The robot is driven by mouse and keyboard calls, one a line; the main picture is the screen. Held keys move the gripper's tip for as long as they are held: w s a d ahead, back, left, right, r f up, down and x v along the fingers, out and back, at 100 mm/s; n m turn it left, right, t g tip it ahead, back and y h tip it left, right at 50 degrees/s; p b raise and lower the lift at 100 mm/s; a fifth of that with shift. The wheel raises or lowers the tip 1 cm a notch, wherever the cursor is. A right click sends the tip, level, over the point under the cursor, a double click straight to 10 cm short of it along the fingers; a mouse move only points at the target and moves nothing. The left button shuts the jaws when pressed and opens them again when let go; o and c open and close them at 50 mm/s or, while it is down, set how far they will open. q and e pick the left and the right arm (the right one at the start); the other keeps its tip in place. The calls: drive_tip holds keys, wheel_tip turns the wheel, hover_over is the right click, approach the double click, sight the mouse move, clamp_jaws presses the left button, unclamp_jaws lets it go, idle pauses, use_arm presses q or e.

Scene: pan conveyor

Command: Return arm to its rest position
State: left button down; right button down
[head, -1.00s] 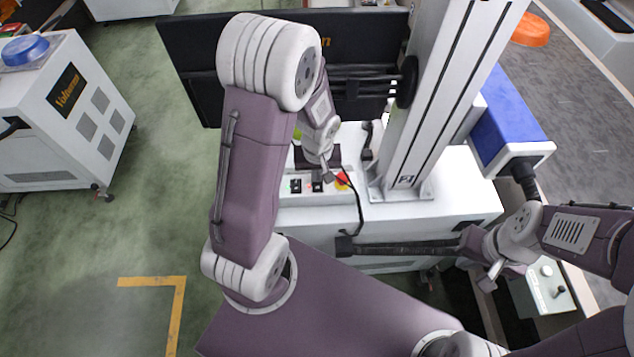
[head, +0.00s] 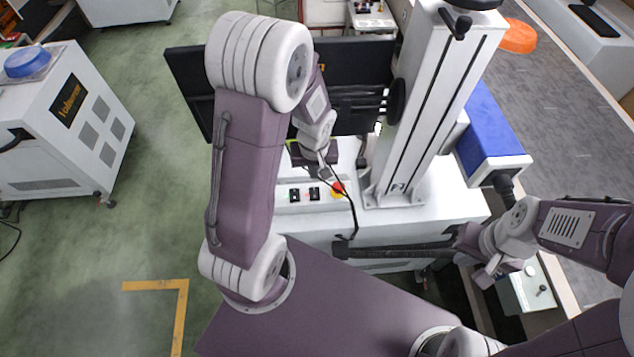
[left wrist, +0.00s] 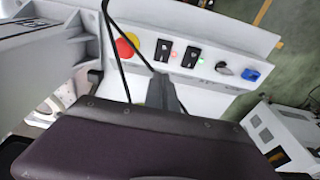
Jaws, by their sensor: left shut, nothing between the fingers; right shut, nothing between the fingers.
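My left arm reaches up and forward in the head view. Its gripper (head: 318,157) hangs over the near edge of the white machine's top (head: 440,205), close to the control panel; its fingers are small and partly hidden. In the left wrist view the dark gripper body fills the lower middle, with narrow dark fingers (left wrist: 165,92) together and empty, pointing towards the panel. My right arm comes in from the right, bent low. Its gripper (head: 468,241) points left beside the machine's front, shut and empty, near a dark horizontal bar (head: 395,251).
A red emergency button (head: 338,187) and black switches (head: 302,194) sit on the panel; the red button (left wrist: 127,45) also shows in the wrist view. A black cable hangs there. A black screen (head: 355,80), white column (head: 430,110) and blue-topped box (head: 490,125) stand close.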

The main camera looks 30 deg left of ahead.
use_arm(q)
drive_tip(key=s+d+r+m+h, duration=0.1)
drive_tip(key=s+d+r+m, duration=0.3)
drive_tip(key=s, duration=0.4)
drive_tip(key=shift+d+r+m, duration=0.4)
drive_tip(key=shift+r+m, duration=0.25)
drive_tip(key=shift+m, duration=0.45)
drive_tip(key=shift+s, duration=0.15)
